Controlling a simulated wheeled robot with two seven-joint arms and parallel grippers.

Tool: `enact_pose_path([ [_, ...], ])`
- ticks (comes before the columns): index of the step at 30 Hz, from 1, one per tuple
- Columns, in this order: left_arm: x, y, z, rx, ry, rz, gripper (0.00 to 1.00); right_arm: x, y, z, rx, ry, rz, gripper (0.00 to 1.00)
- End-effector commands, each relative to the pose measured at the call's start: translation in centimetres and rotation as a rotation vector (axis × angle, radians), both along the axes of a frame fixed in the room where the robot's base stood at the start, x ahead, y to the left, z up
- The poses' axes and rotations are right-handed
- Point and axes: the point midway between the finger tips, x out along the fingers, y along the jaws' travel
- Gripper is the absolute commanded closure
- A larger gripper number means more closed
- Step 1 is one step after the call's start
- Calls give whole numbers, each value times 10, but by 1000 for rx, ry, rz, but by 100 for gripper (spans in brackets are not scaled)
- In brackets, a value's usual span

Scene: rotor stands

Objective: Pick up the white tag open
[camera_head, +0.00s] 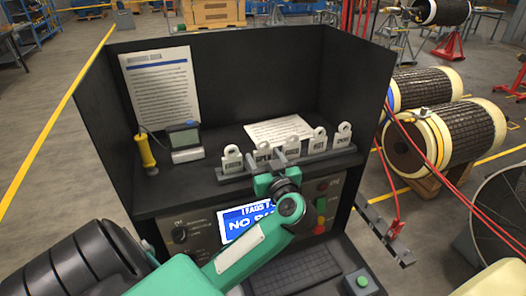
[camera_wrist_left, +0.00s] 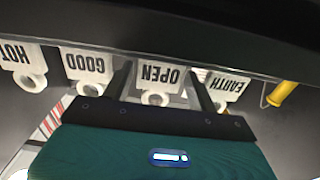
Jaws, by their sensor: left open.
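The white tag OPEN (camera_head: 263,153) stands in the dark rack (camera_head: 235,174) on the black bench, second from the left. It also shows upside down in the left wrist view (camera_wrist_left: 160,76). My left gripper (camera_head: 267,163) is open at the front of the rack. In the wrist view its two fingers (camera_wrist_left: 161,88) lie on either side of the OPEN tag, with visible gaps. Contact with the tag cannot be seen. The tag's lower part is partly hidden by the gripper in the head view. My right gripper is not in view.
The EARTH tag (camera_head: 232,159) and the GOOD tag (camera_head: 292,148) stand close on either side. The HOT tag (camera_head: 317,142) and another tag (camera_head: 343,137) are farther right. A yellow-handled tool (camera_head: 146,152) and a small meter (camera_head: 185,141) stand left. Dark walls enclose the bench top.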

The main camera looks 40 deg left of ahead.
Motion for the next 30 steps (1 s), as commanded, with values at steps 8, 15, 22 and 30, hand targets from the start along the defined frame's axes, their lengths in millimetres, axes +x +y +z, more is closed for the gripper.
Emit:
enact_pose_path([
  [8,8,15,-1,-1,0,-1,42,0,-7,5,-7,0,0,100],
  [15,8,14,-1,-1,0,-1,65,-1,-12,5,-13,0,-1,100],
  [22,8,14,-1,-1,0,-1,66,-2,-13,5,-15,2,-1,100],
  [30,8,14,8,-2,-4,-1,66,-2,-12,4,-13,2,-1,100],
])
